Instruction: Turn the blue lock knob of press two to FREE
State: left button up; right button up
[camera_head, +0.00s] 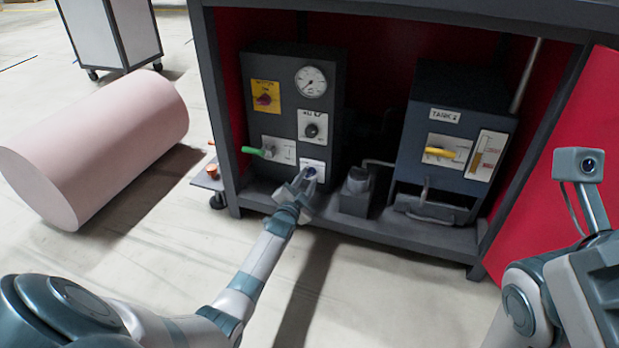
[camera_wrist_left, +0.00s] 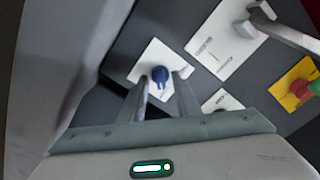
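The blue lock knob (camera_wrist_left: 160,74) sits on a white plate (camera_wrist_left: 146,64) in the left wrist view, its pointer toward the bottom of that picture. In the head view the white plate (camera_head: 313,163) is low on the dark panel, and the knob (camera_head: 310,171) is partly hidden by my gripper. My left gripper (camera_head: 305,177) reaches the plate from below. In the left wrist view its two fingers (camera_wrist_left: 160,88) are apart, one on each side of the knob, with gaps visible. I cannot tell whether the fingertips reach past the knob's face. My right gripper is not in view.
The dark panel (camera_head: 283,118) also carries a gauge (camera_head: 311,82), a red knob on yellow (camera_head: 264,99), a black knob (camera_head: 312,130) and a green-handled lever (camera_head: 254,151). A tank unit (camera_head: 455,110) stands right. A pink cylinder (camera_head: 95,145) lies left on the floor.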

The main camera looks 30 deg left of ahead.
pick_arm(q)
jog(key=shift+w, duration=0.2)
grip_shut()
